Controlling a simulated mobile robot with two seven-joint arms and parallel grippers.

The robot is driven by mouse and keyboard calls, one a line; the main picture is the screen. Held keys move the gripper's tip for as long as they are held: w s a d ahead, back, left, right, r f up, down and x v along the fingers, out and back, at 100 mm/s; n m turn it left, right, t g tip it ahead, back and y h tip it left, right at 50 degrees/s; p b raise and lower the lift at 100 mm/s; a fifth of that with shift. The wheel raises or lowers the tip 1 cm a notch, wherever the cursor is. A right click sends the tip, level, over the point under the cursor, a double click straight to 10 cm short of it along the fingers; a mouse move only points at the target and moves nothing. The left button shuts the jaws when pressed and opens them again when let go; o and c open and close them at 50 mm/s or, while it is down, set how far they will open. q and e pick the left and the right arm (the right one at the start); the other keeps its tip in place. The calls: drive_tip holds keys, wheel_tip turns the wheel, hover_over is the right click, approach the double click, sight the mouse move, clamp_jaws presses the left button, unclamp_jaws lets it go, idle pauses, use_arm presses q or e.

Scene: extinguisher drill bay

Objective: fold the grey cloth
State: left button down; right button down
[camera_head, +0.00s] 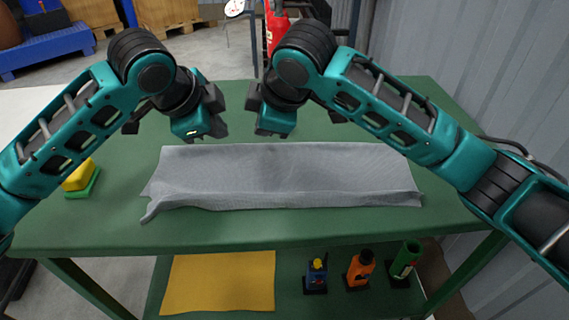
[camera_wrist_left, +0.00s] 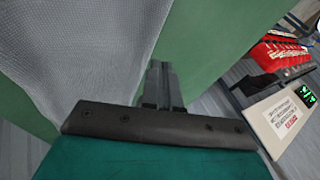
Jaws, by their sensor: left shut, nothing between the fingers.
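The grey cloth (camera_head: 290,175) lies as a wide strip across the green table (camera_head: 330,228). Its front edge shows a raised, rumpled ridge, and its front left corner sticks out. I cannot tell how many layers it has. My left gripper (camera_head: 218,128) is shut and empty above the cloth's back edge, left of centre. In the left wrist view its fingers (camera_wrist_left: 160,85) are together, with the cloth (camera_wrist_left: 80,45) beside them. My right gripper (camera_head: 262,118) hangs close to its right, also by the back edge; its fingertips are too unclear to tell.
A yellow block (camera_head: 80,175) sits on a green base at the table's left. A lower shelf holds a yellow cloth (camera_head: 222,282) and several small bottles (camera_head: 360,269). A corrugated wall (camera_head: 490,70) stands at the right. A red extinguisher (camera_head: 275,28) stands behind the table.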

use_arm(q)
drive_tip(key=shift+f+b, duration=0.6)
drive_tip(key=shift+b, duration=0.05)
use_arm(e)
drive_tip(key=shift+f, duration=0.6)
use_arm(q)
drive_tip(key=shift+r, duration=0.1)
use_arm(e)
drive_tip(key=shift+r, duration=0.1)
use_arm(q)
drive_tip(key=shift+f+p, duration=0.4)
use_arm(e)
drive_tip(key=shift+r, duration=0.3)
drive_tip(key=shift+f, duration=0.45)
